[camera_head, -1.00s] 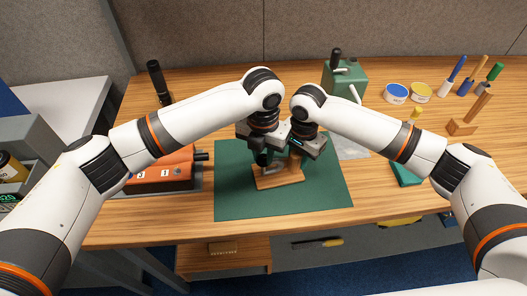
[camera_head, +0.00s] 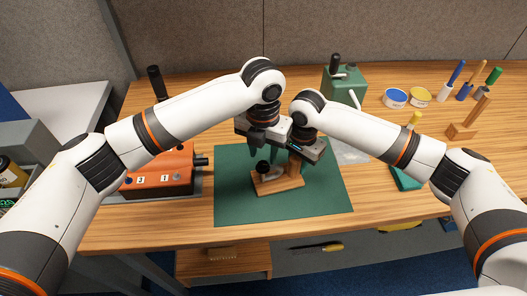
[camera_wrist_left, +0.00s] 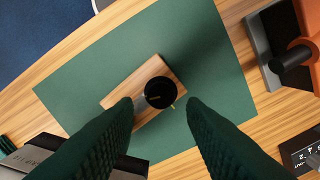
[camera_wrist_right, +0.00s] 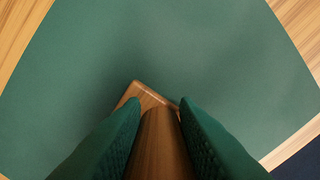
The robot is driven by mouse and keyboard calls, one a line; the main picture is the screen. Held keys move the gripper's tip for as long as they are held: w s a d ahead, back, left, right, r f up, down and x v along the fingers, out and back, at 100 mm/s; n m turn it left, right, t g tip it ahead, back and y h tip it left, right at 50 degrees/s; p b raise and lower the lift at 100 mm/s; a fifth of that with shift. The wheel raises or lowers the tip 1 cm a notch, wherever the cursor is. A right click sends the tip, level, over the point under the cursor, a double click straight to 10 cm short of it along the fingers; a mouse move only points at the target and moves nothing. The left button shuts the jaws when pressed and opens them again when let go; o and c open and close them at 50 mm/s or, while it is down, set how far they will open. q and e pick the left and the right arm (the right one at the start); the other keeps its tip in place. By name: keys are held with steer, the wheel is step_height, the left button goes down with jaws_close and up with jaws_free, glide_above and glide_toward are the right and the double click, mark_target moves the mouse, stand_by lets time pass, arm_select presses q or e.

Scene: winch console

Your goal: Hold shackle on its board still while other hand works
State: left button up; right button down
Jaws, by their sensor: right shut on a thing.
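The wooden board (camera_head: 290,184) lies tilted across the green mat (camera_head: 230,207). A small grey metal piece, perhaps the shackle, and a round black knob (camera_head: 263,166) are at the board's left end. The knob also shows from above in the left wrist view (camera_wrist_left: 160,92). My left gripper (camera_head: 263,150) is open and empty just above the knob, its fingers apart. My right gripper (camera_head: 297,157) is shut on the board's upright wooden post (camera_wrist_right: 160,140), seen between its fingers in the right wrist view. The gripper hides the post's top.
An orange control box (camera_head: 163,172) stands left of the mat. A green box (camera_head: 345,85) with a lever stands behind. Tins (camera_head: 396,97) and several upright handled tools are at the right. The mat's front is clear.

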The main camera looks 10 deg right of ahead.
stand_by(0.3)
arm_select(q)
steer(key=n, duration=1.2)
steer(key=shift+n, duration=0.3)
steer(key=shift+n, duration=1.1)
steer(key=n, duration=0.5)
steer(key=shift+n, duration=0.4)
steer(key=shift+s, duration=0.1)
